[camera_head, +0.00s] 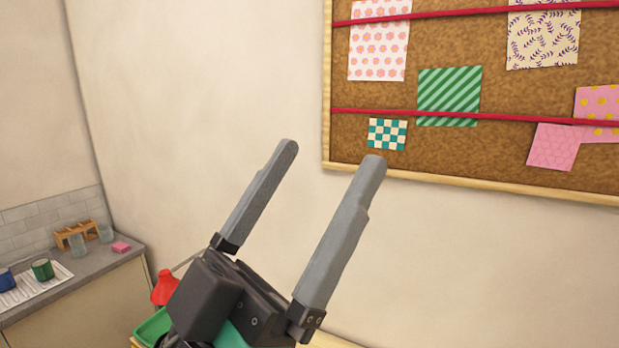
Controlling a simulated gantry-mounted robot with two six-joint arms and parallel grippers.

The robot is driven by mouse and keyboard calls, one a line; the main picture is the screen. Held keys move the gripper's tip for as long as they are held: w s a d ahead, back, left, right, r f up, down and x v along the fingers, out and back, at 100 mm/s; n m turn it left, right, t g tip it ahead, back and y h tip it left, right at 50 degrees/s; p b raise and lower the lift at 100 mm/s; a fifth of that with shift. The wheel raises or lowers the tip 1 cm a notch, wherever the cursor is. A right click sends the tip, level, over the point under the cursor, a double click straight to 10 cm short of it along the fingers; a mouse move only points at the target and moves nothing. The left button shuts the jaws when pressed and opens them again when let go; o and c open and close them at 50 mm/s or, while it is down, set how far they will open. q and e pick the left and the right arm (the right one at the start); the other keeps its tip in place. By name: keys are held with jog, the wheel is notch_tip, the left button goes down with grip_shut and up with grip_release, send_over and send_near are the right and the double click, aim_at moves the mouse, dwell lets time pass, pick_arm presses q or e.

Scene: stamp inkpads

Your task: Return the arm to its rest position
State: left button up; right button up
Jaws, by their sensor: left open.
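My left gripper (332,152) is raised in the middle of the head view, with its two grey fingers pointing up and to the right. The fingers are spread apart and nothing is between them. Behind them is the bare cream wall and the lower left corner of a cork board. My right gripper is not in view. No inkpad or stamp can be made out.
A cork board (440,162) with patterned paper squares and red bands hangs on the wall. At lower left, a counter (95,270) holds mugs, glasses, a wooden rack (76,235) and a pink sponge (121,247). A red object (165,288) and green bin (152,328) are partly hidden by my gripper.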

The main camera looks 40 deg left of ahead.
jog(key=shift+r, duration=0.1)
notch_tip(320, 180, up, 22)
jog(key=p, duration=2.2)
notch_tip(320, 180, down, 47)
jog(key=b, duration=4.7)
